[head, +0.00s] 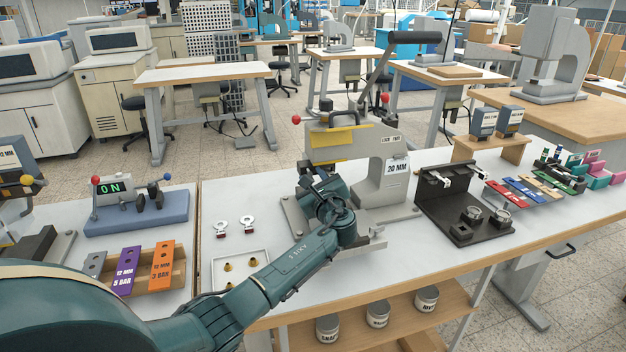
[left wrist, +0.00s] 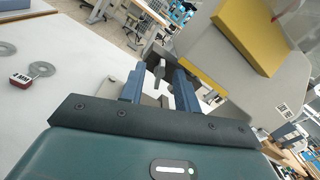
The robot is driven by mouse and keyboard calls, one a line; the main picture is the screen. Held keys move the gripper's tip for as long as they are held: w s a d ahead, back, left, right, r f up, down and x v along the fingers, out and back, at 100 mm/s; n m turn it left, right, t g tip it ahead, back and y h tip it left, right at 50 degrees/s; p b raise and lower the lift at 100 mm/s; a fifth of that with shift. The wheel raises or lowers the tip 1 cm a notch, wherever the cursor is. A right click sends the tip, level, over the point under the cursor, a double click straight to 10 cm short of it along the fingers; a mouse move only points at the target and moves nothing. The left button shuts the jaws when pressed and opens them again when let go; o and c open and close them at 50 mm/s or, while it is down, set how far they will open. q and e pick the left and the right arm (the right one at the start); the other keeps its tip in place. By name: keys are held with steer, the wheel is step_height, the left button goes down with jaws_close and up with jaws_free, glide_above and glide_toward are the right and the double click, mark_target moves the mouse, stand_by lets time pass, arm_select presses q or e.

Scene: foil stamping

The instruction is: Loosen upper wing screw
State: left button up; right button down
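The grey foil press (head: 392,150) stands on the white table with a yellow plate (head: 338,143), a "20 MM" label and a raised black-handled lever. My left gripper (head: 318,188) reaches to the press's left front side, below the yellow plate; its fingertips are hard to make out there. In the left wrist view, the two blue fingers of my left gripper (left wrist: 160,72) are apart. A small dark grey part (left wrist: 158,74) shows between or just beyond them; I cannot tell if it is the upper wing screw or if the fingers touch it. My right gripper is not in view.
Two ring tags (head: 247,222) and a white tray (head: 213,285) with small brass pieces lie left of the press. A black fixture (head: 437,196) stands close on the right. A blue base (head: 140,214) with an "ON" display stands on the left table.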

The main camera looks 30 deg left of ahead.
arm_select(q)
steer(key=v, duration=1.3)
steer(key=shift+d, duration=0.15)
stand_by(0.3)
